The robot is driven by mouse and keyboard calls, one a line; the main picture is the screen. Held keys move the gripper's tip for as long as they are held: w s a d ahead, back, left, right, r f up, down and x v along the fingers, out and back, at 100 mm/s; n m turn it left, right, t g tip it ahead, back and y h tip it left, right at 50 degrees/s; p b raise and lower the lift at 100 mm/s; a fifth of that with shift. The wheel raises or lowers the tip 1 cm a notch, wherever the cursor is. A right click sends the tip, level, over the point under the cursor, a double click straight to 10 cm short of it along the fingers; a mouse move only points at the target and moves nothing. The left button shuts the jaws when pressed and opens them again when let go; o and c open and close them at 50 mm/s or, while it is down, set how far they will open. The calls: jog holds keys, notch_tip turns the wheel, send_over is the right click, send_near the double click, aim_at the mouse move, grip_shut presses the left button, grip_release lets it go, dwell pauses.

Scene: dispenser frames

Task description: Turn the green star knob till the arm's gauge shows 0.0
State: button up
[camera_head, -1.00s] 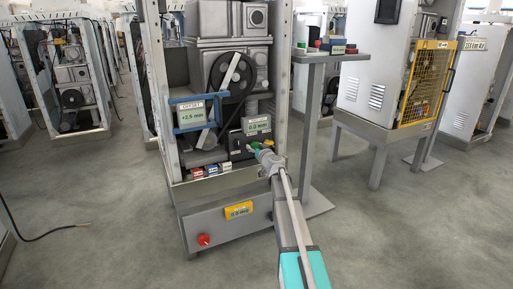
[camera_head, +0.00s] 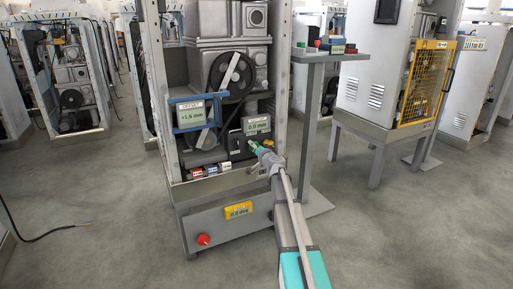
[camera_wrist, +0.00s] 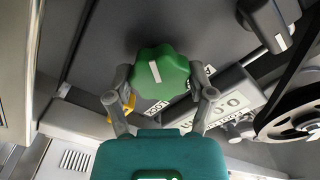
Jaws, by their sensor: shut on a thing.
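The green star knob (camera_wrist: 160,72) with a white stripe fills the middle of the wrist view, next to a label that reads "LOCK" in part. My gripper (camera_wrist: 161,98) is shut on the knob, a finger on each side. In the head view my gripper (camera_head: 264,152) reaches the front of the machine, and only a bit of the green knob (camera_head: 252,144) shows. The gauge (camera_head: 191,114) on the blue arm (camera_head: 175,100) reads about +1.6 mm; its last digit is hard to read.
A second display (camera_head: 257,124) sits above the knob and its small digits are unclear. A yellow display (camera_head: 238,210) and a red button (camera_head: 203,239) are on the base. A black pulley wheel (camera_wrist: 295,115) is at right in the wrist view. A post stands right of my arm.

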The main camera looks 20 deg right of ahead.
jog(key=m, duration=0.5)
jog(key=shift+d+m, duration=0.1)
jog(key=shift+m, duration=0.2)
jog(key=m, duration=0.5)
jog(key=shift+f+m, duration=0.15)
jog(key=shift+m, duration=0.25)
jog(key=o, duration=0.9)
jog(key=shift+c, duration=0.2)
jog(key=shift+s, duration=0.1)
jog(key=s, duration=1.1)
jog(key=shift+s+d, duration=0.15)
jog(key=shift+s, duration=0.25)
